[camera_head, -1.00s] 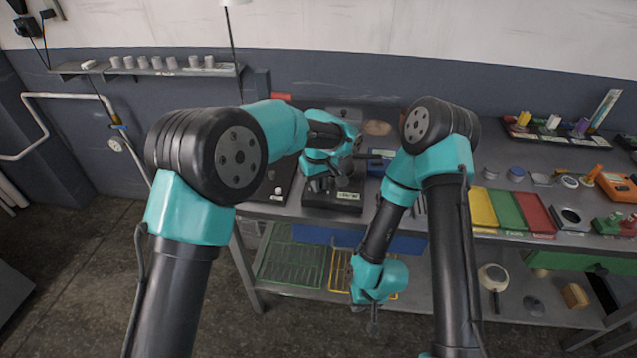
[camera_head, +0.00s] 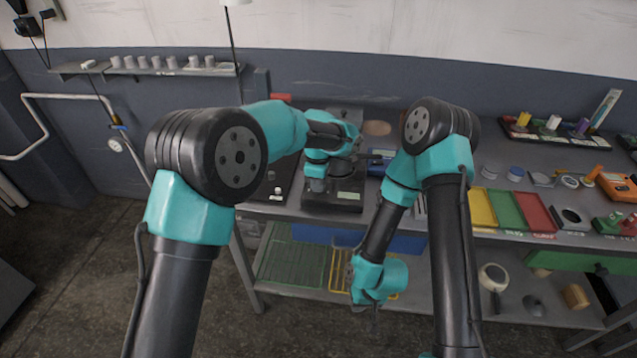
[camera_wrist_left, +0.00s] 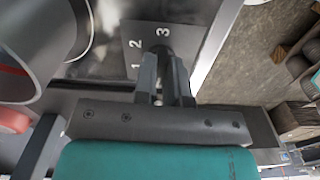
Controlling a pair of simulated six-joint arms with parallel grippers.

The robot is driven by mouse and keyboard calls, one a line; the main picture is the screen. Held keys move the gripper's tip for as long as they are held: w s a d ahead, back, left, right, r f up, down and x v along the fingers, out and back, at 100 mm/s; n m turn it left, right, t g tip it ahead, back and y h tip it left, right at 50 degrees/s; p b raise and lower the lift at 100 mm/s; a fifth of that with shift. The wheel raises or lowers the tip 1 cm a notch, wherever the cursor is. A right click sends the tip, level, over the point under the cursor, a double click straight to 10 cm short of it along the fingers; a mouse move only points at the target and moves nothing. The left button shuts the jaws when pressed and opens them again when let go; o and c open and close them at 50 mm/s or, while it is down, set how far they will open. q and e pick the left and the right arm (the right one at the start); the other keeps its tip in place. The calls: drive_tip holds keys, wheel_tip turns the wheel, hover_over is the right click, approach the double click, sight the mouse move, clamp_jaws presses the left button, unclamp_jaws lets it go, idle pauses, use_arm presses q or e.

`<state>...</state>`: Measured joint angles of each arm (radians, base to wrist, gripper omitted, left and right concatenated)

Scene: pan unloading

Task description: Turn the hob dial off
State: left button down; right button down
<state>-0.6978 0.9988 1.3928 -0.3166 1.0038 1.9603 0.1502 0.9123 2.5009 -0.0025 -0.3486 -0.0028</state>
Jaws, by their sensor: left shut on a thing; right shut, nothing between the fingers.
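The dark hob (camera_head: 348,203) sits on the bench, mostly behind my left arm. In the left wrist view its panel (camera_wrist_left: 128,52) carries the numbers 1, 2 and 3. The hob dial (camera_wrist_left: 160,49) is a small dark knob beside the numbers, largely hidden by the fingers. My left gripper (camera_wrist_left: 162,58) is shut on the dial; it also shows over the hob's front in the head view (camera_head: 317,187). My right gripper (camera_head: 375,318) is shut and empty, hanging low in front of the bench.
A dark round pan (camera_wrist_left: 40,35) stands close to my left gripper in the wrist view. Yellow, green and red trays (camera_head: 512,211) lie on the bench to the right. A lower shelf holds wire racks (camera_head: 290,265) and a small pan (camera_head: 493,277).

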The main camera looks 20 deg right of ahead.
use_arm(q)
drive_tip(key=shift+n, duration=0.5)
drive_tip(key=c, duration=1.2)
unclamp_jaws()
wheel_tip(320, 180, up, 17)
drive_tip(key=shift+r, duration=0.2)
